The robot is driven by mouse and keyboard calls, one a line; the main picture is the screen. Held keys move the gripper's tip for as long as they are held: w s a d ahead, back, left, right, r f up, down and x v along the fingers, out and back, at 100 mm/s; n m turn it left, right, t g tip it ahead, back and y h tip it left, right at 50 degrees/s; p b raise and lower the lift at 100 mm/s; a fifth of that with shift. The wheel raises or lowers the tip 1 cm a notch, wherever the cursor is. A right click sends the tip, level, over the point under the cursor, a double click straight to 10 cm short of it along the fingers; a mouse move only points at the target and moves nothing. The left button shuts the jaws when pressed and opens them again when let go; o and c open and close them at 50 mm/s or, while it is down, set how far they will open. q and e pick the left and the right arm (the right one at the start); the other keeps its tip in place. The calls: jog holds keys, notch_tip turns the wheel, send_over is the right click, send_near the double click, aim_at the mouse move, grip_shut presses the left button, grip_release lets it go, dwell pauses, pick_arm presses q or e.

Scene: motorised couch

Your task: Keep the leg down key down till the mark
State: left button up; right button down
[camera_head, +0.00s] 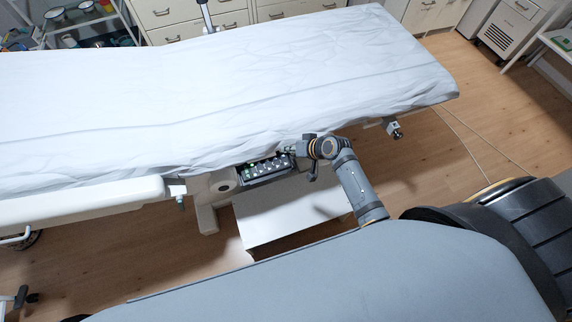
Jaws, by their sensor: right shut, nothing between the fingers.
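The couch (230,85) is covered with a white sheet and spans the view. A dark key panel (264,168) with several small keys and a green light is fixed below its near edge. My right gripper (292,150) is shut and empty, at the right end of the panel. Whether its fingertips touch a key cannot be told, and the key labels are too small to read. I cannot make out the mark. My left gripper is not in view.
A white base box (290,212) stands under the couch. A knob on a bracket (394,129) sticks out below the couch's right end. Drawer cabinets (190,18) line the back. Wooden floor (500,120) is free on the right, apart from a thin cable.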

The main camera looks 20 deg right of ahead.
jog(key=b, duration=0.5)
send_over(288, 164)
notch_tip(288, 164, down, 6)
jog(key=shift+s+r, duration=0.1)
jog(key=shift+r, duration=0.1)
jog(key=shift+f+b, duration=0.5)
jog(key=shift+f, duration=0.35)
jog(key=shift+f, duration=0.1)
jog(key=shift+f, duration=0.3)
jog(key=shift+f+b, duration=0.35)
jog(key=shift+f, duration=0.05)
dwell(5.3)
